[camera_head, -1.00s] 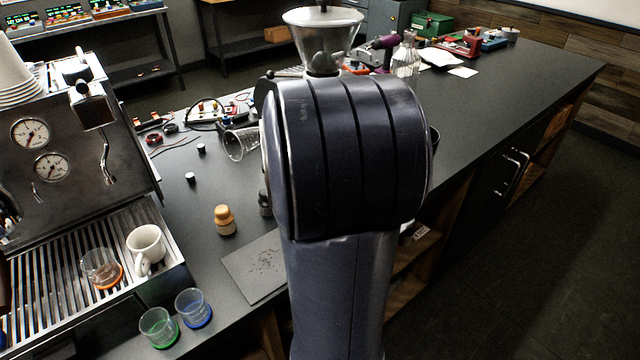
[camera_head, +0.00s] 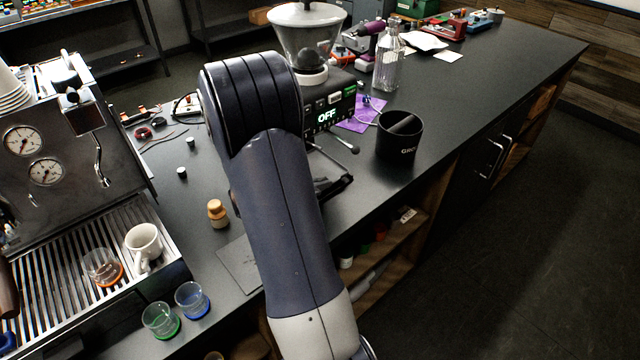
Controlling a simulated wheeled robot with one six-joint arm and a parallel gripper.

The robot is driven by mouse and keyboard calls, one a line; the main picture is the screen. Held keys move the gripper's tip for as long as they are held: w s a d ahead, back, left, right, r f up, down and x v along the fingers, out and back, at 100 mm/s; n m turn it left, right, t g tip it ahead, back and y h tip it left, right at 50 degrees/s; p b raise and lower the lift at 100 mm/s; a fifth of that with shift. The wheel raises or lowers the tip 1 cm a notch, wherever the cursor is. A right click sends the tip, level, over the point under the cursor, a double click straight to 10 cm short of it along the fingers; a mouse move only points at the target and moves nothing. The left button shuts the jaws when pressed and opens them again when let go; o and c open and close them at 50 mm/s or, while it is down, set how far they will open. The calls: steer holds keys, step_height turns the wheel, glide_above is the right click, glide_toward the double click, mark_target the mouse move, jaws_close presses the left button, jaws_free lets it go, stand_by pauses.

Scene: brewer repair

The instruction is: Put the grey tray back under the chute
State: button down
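A flat grey rectangular piece (camera_head: 236,262) lies on the counter at its front edge, partly hidden behind my arm. It may be the grey tray or a mat; I cannot tell. The grinder (camera_head: 318,98) stands behind my arm with a clear hopper (camera_head: 306,38) and a lit display reading "OFF". Its chute is not clearly visible. A dark flat frame-like part (camera_head: 335,188) lies at the grinder's front, partly covered by my arm; I cannot tell what it is.
A black knock bin (camera_head: 399,143) and glass bottle (camera_head: 388,68) stand right of the grinder. A tan-topped tamper (camera_head: 217,213), green-based glass (camera_head: 160,321) and blue-based glass (camera_head: 192,301) stand left of my arm. The espresso machine (camera_head: 60,130) is at left. The far right counter has free room.

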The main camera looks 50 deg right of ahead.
steer(key=shift+f, duration=0.75)
steer(key=shift+f+b, duration=0.25)
steer(key=shift+b, duration=0.05)
steer(key=c, duration=1.6)
jaws_free()
steer(key=shift+r, duration=0.1)
steer(key=shift+r, duration=0.1)
steer(key=shift+w+a+r+p, duration=0.1)
steer(key=shift+r+p, duration=0.1)
steer(key=shift+p, duration=0.1)
steer(key=b+v, duration=0.1)
steer(key=v, duration=1)
steer(key=shift+a, duration=0.35)
